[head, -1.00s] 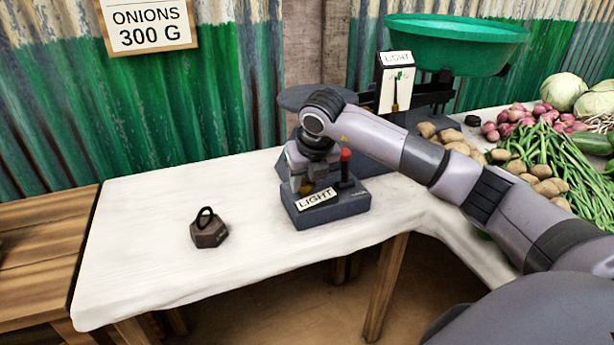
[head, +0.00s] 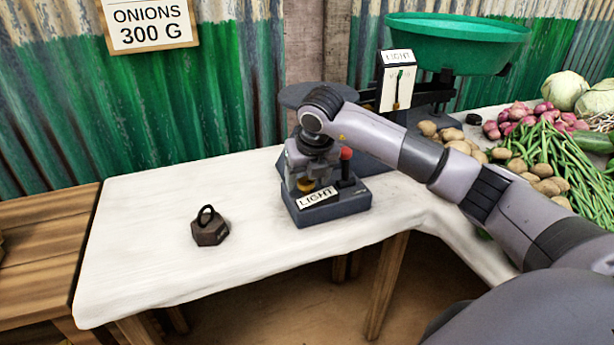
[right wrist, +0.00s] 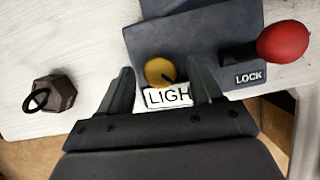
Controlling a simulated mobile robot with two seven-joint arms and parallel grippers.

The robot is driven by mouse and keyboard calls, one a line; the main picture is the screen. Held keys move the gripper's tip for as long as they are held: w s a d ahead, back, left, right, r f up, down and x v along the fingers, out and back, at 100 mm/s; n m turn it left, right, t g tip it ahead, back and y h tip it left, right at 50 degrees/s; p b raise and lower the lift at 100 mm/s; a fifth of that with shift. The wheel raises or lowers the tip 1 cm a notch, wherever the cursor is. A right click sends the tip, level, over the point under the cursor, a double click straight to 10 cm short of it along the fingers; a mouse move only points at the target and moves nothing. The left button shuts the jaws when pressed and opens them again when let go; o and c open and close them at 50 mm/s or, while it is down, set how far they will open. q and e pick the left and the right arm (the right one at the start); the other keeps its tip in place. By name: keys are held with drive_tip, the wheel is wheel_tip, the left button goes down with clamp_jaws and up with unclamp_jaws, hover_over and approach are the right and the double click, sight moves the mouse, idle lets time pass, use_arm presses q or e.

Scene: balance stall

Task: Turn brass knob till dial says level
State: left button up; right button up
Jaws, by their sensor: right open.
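The brass knob (right wrist: 160,71) sits on a dark grey control box (head: 333,208) at the table's right part. In the right wrist view it lies between the two fingers of my right gripper (right wrist: 162,78), with gaps on both sides. That gripper is open, pointing down over the box (head: 303,183); it partly hides the knob in the head view. A white plate (head: 319,197) on the box reads LIGHT. The scale's white dial (head: 398,85) has a small green mark, an orange-brown pointer, and a sign (head: 397,57) that seems to read LIGHT. My left gripper is out of view.
A red-topped lever (right wrist: 283,42) marked LOCK stands beside the knob. An iron weight (head: 209,228) rests on the cloth-covered table (head: 150,255). The scale has a green pan (head: 458,42); potatoes (head: 450,134) and beans (head: 563,168) lie at right. The table's left is mostly clear.

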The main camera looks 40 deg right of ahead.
sight(310, 200)
drive_tip(key=v, duration=0.7)
drive_tip(key=shift+p, duration=0.35)
